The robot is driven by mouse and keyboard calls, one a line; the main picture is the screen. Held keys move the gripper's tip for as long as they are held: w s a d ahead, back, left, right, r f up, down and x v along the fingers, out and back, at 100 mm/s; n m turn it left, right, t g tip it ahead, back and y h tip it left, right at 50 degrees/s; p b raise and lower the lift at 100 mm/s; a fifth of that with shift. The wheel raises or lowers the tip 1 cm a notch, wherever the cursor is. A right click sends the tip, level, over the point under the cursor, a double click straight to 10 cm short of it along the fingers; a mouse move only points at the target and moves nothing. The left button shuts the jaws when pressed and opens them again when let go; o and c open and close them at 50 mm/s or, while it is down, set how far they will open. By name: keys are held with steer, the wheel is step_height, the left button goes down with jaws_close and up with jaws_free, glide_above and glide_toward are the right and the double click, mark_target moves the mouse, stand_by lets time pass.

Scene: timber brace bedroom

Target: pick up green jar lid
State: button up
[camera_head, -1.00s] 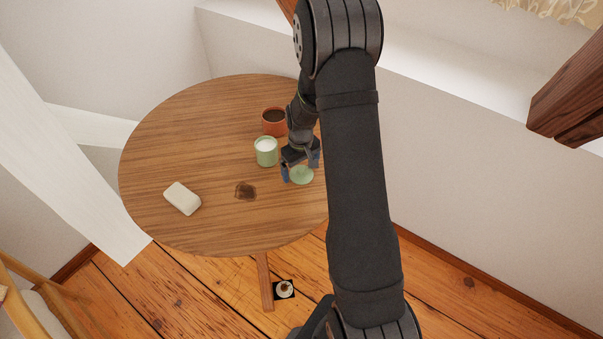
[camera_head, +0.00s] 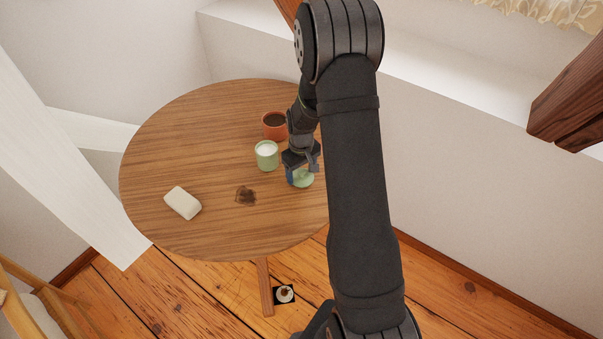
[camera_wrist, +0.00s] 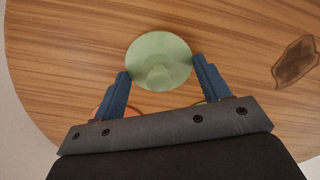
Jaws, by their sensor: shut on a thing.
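The green jar lid (camera_head: 304,180) is a pale green round disc with a raised knob, near the right part of the round wooden table. It fills the upper middle of the wrist view (camera_wrist: 158,48). My gripper (camera_head: 302,173) is shut on the lid, with one blue finger at each side of its rim in the wrist view (camera_wrist: 160,68). I cannot tell whether the lid is clear of the tabletop. My arm hides the table's right edge in the head view.
The table (camera_head: 190,130) also holds a green cup with white contents (camera_head: 266,156), an orange mug with dark contents (camera_head: 274,126), a white bar (camera_head: 183,203) and a dark brown patch (camera_head: 246,196).

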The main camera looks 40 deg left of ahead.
steer(key=r, duration=0.4)
steer(key=shift+w+d, duration=0.1)
steer(key=shift+d, duration=0.15)
steer(key=w+d+r, duration=0.3)
steer(key=d+r, duration=0.3)
steer(key=d, duration=0.4)
steer(key=n, duration=0.6)
glide_toward(265, 148)
steer(key=shift+f, duration=3.05)
steer(key=shift+f, duration=0.15)
steer(key=o, duration=1.1)
